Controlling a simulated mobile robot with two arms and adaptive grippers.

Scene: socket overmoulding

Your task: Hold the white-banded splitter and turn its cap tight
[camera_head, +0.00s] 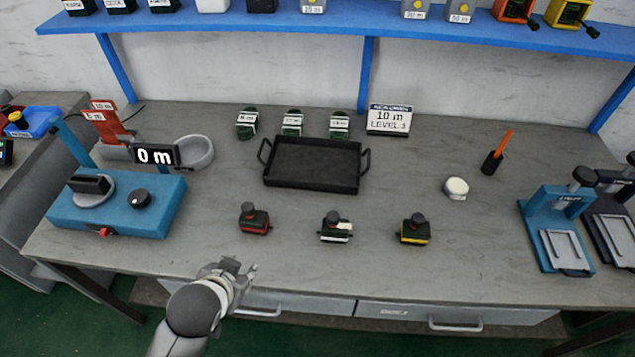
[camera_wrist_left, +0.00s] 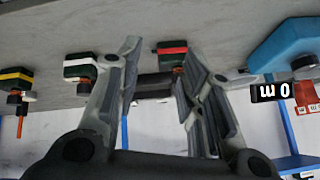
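The white-banded splitter (camera_head: 337,237) stands on the table near its front, a dark box with a white stripe and a dark round cap (camera_head: 332,217) on top. In the left wrist view, which is upside down, the splitter (camera_wrist_left: 79,69) is left of the fingers, partly covered by one finger. My left gripper (camera_head: 243,267) is open and empty at the table's front edge, to the left of and nearer than the splitter. Its two fingers are spread in the left wrist view (camera_wrist_left: 161,48). My right gripper is not in view.
A red-banded splitter (camera_head: 254,227) stands to the left and a yellow-banded one (camera_head: 413,237) to the right. A black tray (camera_head: 311,185) lies behind.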

